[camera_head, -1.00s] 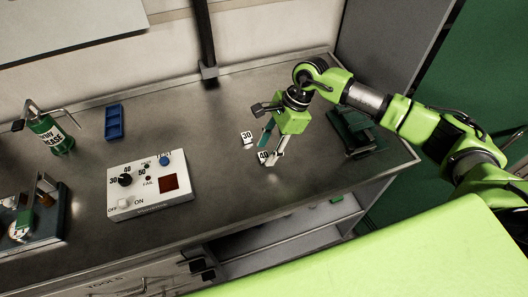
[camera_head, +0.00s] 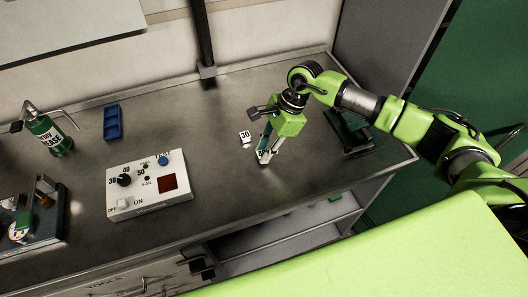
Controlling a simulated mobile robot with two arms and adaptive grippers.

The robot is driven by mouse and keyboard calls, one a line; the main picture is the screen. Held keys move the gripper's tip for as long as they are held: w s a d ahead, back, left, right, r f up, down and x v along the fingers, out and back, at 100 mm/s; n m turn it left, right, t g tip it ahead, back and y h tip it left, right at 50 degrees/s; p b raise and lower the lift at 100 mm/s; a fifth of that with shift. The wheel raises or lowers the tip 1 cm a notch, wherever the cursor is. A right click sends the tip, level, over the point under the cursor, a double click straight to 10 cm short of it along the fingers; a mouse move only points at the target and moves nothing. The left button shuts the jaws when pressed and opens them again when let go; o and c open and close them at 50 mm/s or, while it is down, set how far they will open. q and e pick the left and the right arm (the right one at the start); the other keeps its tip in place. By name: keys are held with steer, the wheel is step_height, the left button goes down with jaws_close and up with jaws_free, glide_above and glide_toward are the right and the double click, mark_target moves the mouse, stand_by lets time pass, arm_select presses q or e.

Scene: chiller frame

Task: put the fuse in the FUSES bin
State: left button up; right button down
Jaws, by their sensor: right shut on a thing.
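My right gripper (camera_head: 264,156) points down over the middle of the bench and is shut on a small white block (camera_head: 262,153), most of which the fingers hide. The block is at or just above the bench top; I cannot tell if it touches. Another small white block marked 30 (camera_head: 244,136) lies just to the left of the fingers. No FUSES label can be read in this view. My left gripper is not in view.
A blue tray (camera_head: 111,123), a white tester box (camera_head: 150,186) and a green grease can (camera_head: 48,136) are on the left. Dark green items (camera_head: 348,131) lie right of my gripper, near the bench's right end.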

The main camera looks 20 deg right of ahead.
mark_target(259, 156)
steer(key=shift+r+b, duration=0.25)
steer(key=shift+b, duration=0.05)
steer(key=r, duration=0.1)
steer(key=b, duration=0.1)
steer(key=r, duration=0.1)
steer(key=shift+s+r+b, duration=0.25)
steer(key=shift+r+b, duration=0.1)
steer(key=s+a+r+b, duration=0.2)
steer(key=s+r+b, duration=0.1)
steer(key=s+r, duration=0.3)
steer(key=s+a+r+b, duration=0.2)
steer(key=s+r, duration=0.1)
steer(key=s, duration=0.4)
steer(key=d+f+n+g+h, duration=0.4)
steer(key=d+n, duration=0.3)
steer(key=n, duration=1)
steer(key=shift+s+d+f+n+h, duration=0.2)
steer(key=shift+s+f+n+h, duration=0.1)
steer(key=shift+s+f, duration=0.1)
steer(key=shift+w+d+r, duration=0.1)
steer(key=shift+w, duration=0.05)
